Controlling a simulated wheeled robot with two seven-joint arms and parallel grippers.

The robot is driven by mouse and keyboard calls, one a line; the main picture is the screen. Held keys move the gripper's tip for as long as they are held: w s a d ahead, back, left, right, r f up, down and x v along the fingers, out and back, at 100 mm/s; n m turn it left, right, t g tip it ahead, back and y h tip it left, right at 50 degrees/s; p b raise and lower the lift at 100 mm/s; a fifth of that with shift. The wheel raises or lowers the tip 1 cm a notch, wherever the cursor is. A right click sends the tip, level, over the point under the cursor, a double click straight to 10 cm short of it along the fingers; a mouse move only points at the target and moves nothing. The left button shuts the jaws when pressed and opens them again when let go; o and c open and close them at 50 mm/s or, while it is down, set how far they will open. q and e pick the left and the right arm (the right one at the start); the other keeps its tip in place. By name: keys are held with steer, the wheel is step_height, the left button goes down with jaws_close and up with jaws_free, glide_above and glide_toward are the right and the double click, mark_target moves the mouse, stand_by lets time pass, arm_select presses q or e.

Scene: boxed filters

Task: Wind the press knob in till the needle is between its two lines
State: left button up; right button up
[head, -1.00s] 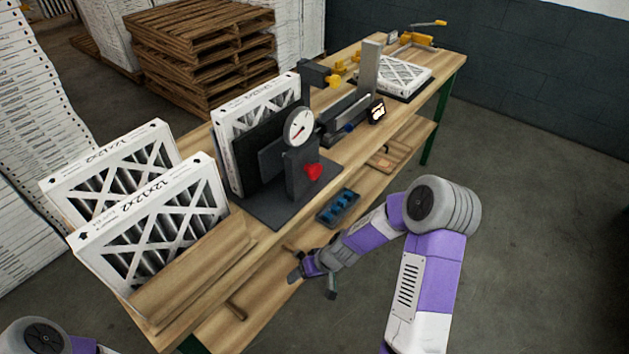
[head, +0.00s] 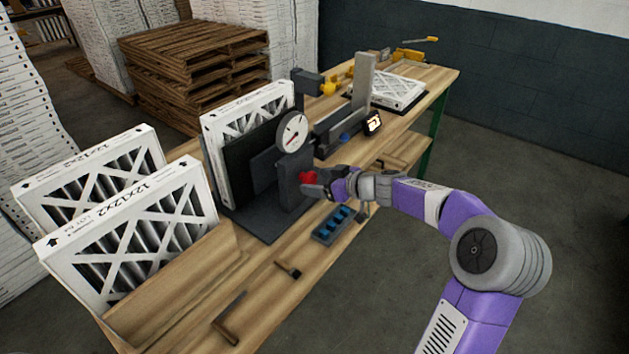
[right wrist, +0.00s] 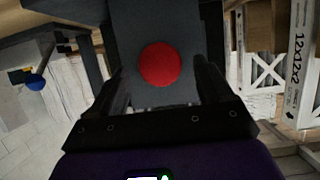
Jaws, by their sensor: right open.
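The red press knob (head: 308,177) is on the front of the dark press (head: 292,196), and it also shows in the right wrist view (right wrist: 159,64). The round white gauge (head: 293,132) sits on top of the press, with a red needle; its two lines are too small to make out. A white filter (head: 222,140) stands upright in the press behind a black plate. My right gripper (head: 312,190) is open at the knob; in the right wrist view its fingers (right wrist: 158,90) lie either side of the knob. I cannot tell whether they touch it. My left gripper is out of view.
Two boxed filters (head: 130,235) stand in a wooden rack (head: 175,290) at the left. A tray of blue pieces (head: 336,225) and loose tools (head: 288,269) lie right of and in front of the press. Another filter (head: 398,90) lies flat at the bench's far end.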

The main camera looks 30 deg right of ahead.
steer(key=shift+x, duration=1.05)
steer(key=c, duration=1)
